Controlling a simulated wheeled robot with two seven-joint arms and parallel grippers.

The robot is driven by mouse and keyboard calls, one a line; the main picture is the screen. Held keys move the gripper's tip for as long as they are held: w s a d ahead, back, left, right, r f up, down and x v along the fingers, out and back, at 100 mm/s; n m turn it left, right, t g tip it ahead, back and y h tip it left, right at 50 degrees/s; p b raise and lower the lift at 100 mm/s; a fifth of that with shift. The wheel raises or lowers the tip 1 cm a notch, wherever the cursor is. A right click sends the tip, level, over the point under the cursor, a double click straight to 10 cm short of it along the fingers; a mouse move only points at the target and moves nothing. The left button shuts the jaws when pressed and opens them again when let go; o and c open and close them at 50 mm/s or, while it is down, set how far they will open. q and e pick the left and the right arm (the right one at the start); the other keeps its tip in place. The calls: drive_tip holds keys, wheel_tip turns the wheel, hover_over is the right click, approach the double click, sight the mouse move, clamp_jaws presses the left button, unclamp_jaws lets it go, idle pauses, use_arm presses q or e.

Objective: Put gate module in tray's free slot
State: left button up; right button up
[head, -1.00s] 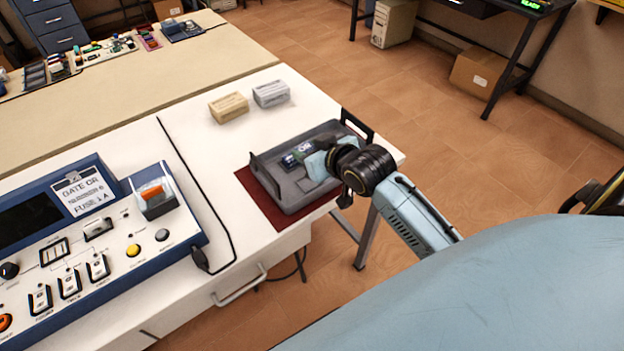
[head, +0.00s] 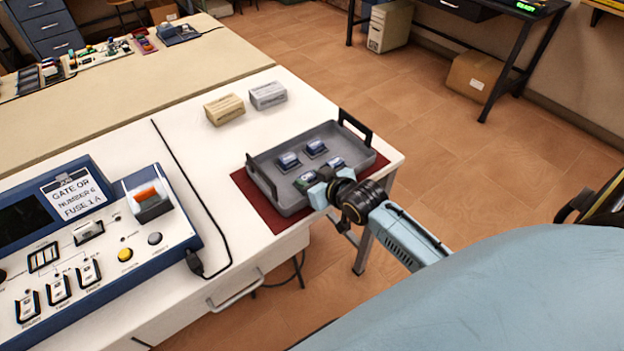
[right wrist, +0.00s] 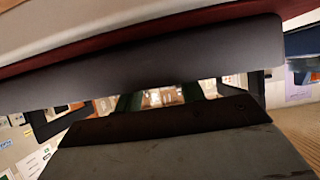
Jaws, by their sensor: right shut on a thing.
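The grey tray (head: 262,182) with two raised dark handles lies on a dark red mat at the table corner. My right gripper (head: 312,181) is at the tray's near side, shut on the gate module (head: 305,182), which shows dark with green. Whether this module touches the tray floor I cannot tell. In the right wrist view the tray's dark wall (right wrist: 150,62) covers much of the picture. My left gripper is not in view.
A tan box (head: 225,109) and a grey box (head: 268,95) stand behind the tray. A blue-edged test console (head: 90,240) with a label reading "GATE OR NUMBER 6 FUSE 1 A" is at the left. A black cable (head: 195,190) runs between console and tray.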

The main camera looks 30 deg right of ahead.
drive_tip(key=shift+f, duration=0.15)
drive_tip(key=o, duration=1.2)
